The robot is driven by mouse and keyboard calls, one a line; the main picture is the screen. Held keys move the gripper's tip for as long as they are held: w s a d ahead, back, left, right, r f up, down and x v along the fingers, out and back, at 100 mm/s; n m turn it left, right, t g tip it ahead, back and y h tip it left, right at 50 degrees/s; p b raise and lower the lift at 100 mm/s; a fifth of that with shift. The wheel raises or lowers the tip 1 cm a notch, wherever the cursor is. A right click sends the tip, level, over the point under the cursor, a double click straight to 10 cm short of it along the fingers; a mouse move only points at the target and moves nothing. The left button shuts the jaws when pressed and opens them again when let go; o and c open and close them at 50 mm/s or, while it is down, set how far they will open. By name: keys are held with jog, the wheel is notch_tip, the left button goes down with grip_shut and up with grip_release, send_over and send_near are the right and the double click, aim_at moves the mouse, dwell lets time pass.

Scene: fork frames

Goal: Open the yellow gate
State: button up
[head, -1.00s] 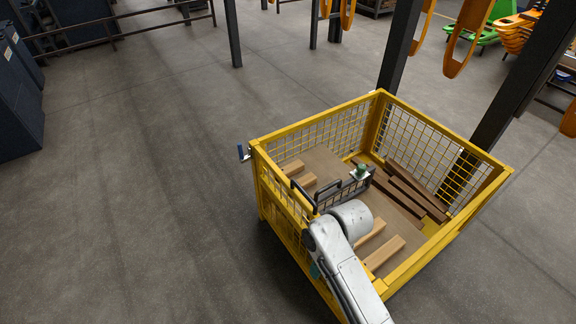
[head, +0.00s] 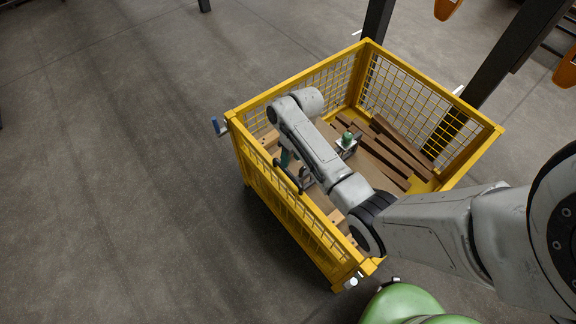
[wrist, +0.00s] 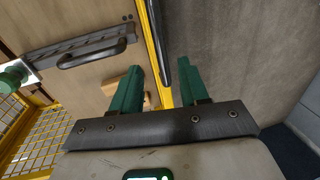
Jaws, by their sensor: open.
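The yellow gate (head: 292,222) is the front-left mesh side of a yellow crate. It looks closed, in line with its corner posts. A dark handle (head: 283,177) stands at its upper edge. My gripper (head: 286,160) is at that handle, partly hidden by my arm. In the wrist view, the green fingers of my gripper (wrist: 159,64) are open. A dark bar (wrist: 155,45), which looks like the gate's handle, runs between them beside the yellow top edge. I cannot tell whether a finger touches it.
The crate holds brown beams (head: 385,152), pale wood blocks and a green-topped device (head: 348,140). Dark steel posts (head: 500,70) stand behind. The floor to the left is clear.

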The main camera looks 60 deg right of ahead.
aim_at(288, 171)
jog(key=f, duration=0.2)
jog(key=a+f, duration=0.1)
jog(key=f, duration=0.2)
jog(key=shift+w+a+f, duration=0.1)
jog(key=shift+f, duration=0.25)
grip_shut()
dwell(0.4)
